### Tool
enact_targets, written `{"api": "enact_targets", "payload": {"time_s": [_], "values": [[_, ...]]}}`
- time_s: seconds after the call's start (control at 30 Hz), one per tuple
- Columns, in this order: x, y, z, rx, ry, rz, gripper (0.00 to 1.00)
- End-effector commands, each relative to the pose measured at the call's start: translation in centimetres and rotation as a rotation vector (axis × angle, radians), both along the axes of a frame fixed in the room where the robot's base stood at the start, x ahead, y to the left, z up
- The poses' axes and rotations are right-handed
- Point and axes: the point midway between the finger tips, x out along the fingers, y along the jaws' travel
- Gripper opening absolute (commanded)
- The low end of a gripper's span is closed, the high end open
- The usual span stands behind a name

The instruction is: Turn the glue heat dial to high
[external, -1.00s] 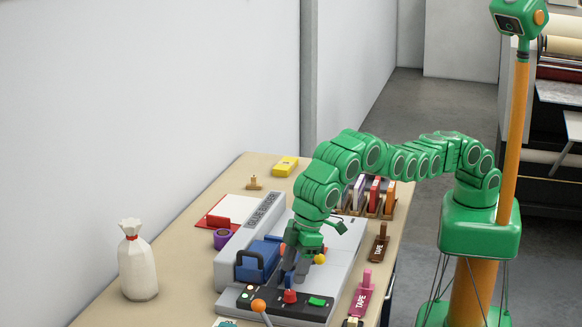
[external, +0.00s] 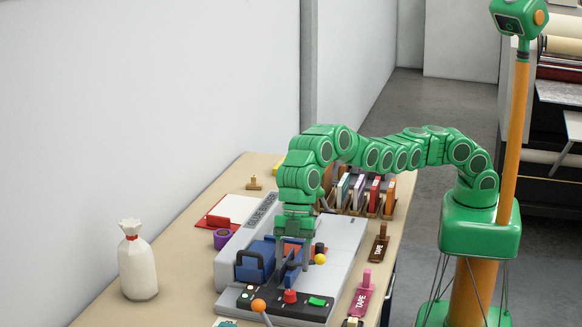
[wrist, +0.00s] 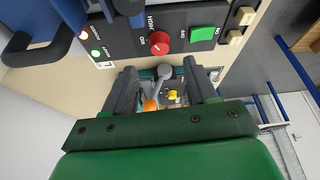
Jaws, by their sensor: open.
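The grey glue binder (external: 340,250) stands on the bench with a black control panel (external: 262,296) at its near end. A red dial (external: 290,296) sits on this panel; in the wrist view the red dial (wrist: 160,42) is at top centre, with small white lettering beside it. Its exact pointer setting is too small to read surely. My gripper (external: 293,264) points down over the binder, behind the panel in the external view. In the wrist view my gripper (wrist: 160,82) has its two dark fingers apart, and the dial lies beyond them, not between them.
A green button (external: 317,301) is beside the dial, and an orange-knobbed lever (external: 258,305) rises at the front. A blue clamp with a handle (external: 250,264) is close to my gripper.

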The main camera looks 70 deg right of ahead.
Motion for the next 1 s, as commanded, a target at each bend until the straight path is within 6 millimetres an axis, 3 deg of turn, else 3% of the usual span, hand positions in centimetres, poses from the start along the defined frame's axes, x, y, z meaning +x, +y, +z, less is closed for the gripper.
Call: {"api": "enact_targets", "payload": {"time_s": [0.5,0.83,0.87,1.0], "values": [[-0.3,2.4,-5.9,-0.001,0.002,-0.001,0.56],[-0.3,2.7,-6.5,0.0,0.0,-0.002,0.56],[-0.3,2.7,-6.5,0.0,0.0,-0.002,0.55],[-0.3,2.7,-6.4,0.0,0.0,-0.002,0.34]]}}
